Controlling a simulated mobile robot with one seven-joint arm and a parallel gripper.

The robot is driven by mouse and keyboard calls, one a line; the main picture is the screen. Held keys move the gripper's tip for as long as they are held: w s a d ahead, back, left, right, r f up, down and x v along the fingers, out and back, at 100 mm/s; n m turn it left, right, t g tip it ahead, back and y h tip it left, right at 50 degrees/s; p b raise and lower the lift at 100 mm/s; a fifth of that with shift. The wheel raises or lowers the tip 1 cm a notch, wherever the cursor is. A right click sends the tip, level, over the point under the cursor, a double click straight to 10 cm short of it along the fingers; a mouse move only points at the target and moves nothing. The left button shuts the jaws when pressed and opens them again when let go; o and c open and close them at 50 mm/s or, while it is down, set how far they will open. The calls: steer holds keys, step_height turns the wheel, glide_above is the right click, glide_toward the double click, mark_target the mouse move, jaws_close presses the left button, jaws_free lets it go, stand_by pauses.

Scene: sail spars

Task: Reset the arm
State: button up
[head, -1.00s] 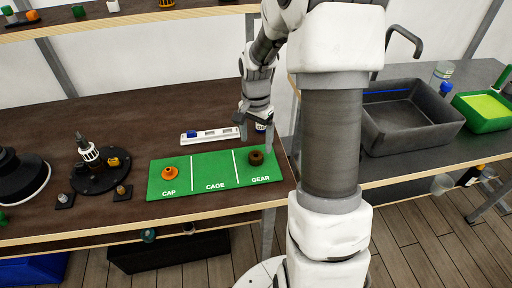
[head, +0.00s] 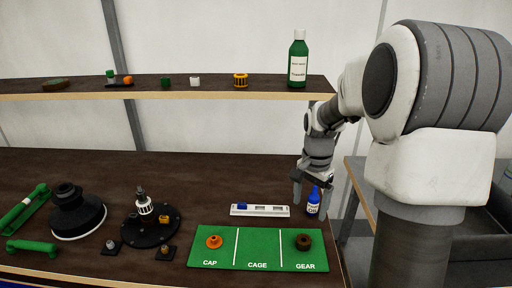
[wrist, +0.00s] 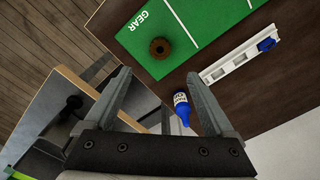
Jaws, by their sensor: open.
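My gripper (head: 312,193) is open and empty above the right end of the workbench. In the wrist view its two fingers (wrist: 160,108) are spread wide, with a blue bottle (wrist: 181,106) visible beyond and between them. In the head view the blue bottle (head: 313,201) stands on the bench beside the right finger. I cannot tell whether they touch. The green mat (head: 257,247) lies in front, marked CAP, CAGE and GEAR. An orange cap (head: 214,242) lies in the CAP section and a dark brown gear (head: 303,242) in the GEAR section. The CAGE section is empty.
A white tray (head: 260,210) with a blue piece lies behind the mat. A dark round fixture (head: 150,228) and a black-and-white base (head: 76,212) stand left. The shelf (head: 200,95) above holds a green bottle (head: 298,60) and several small parts. A grey basin (head: 490,205) is at right.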

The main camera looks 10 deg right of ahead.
steer(key=s+a+r+n+t, duration=0.2)
steer(key=s+a+r+n, duration=0.4)
steer(key=s, duration=0.3)
steer(key=s+a+r+n+t, duration=0.3)
steer(key=s+a+r+n, duration=0.3)
steer(key=s, duration=0.4)
steer(key=shift+a+r+t, duration=0.2)
steer(key=shift+a+t, duration=0.05)
steer(key=shift+t, duration=0.05)
